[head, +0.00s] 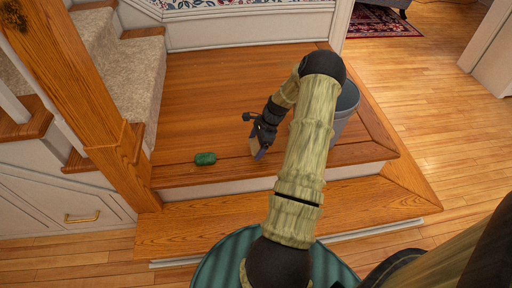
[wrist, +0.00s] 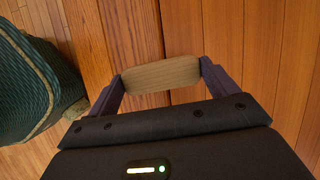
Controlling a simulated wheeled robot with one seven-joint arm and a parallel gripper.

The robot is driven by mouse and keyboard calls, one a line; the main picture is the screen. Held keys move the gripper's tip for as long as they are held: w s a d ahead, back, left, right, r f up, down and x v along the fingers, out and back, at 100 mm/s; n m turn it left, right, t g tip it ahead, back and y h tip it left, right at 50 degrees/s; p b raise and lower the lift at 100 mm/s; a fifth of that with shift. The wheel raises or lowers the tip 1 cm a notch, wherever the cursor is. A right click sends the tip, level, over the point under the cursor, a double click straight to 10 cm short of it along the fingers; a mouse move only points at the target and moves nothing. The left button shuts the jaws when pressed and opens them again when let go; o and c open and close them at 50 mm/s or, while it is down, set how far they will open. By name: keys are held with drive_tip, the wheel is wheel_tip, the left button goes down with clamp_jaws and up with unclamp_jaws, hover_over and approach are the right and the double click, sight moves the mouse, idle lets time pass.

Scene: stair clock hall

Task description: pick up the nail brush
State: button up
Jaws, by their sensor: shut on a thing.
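The nail brush (wrist: 160,76) has a pale wooden, rounded oblong body. In the wrist view my gripper (wrist: 162,80) is shut on it, with one purple finger at each end. In the head view my gripper (head: 259,149) is low over the wooden landing (head: 205,90), and a tan bit of the brush (head: 253,147) shows beside the fingers. The bristles are hidden. I cannot tell whether the brush touches the boards or is just above them.
A small green object (head: 205,158) lies on the landing to the left of my gripper. A grey bin (head: 347,106) stands to the right, partly behind my arm. A wooden newel post (head: 105,130) and carpeted stairs (head: 135,75) are at the left. The landing behind is clear.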

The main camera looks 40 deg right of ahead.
sight(254, 146)
wheel_tip(254, 146, up, 8)
drive_tip(key=shift+f+p, duration=0.25)
drive_tip(key=shift+p, duration=1)
drive_tip(key=o, duration=0.3)
drive_tip(key=shift+c, duration=1)
drive_tip(key=shift+w+a+n, duration=0.2)
drive_tip(key=shift+a+n, duration=0.1)
drive_tip(key=shift+a, duration=0.1)
drive_tip(key=w+a+r+n+g+h, duration=0.1)
drive_tip(key=a+n+g+h, duration=0.1)
drive_tip(key=a+n, duration=0.9)
drive_tip(key=w+a+r+n+g+h, duration=0.1)
drive_tip(key=a+n+g, duration=0.3)
drive_tip(key=a+n, duration=0.7)
drive_tip(key=w+a+h, duration=0.1)
drive_tip(key=a, duration=0.6)
drive_tip(key=shift+w+r+n, duration=0.25)
drive_tip(key=shift+r+n, duration=0.05)
drive_tip(key=shift+n, duration=0.1)
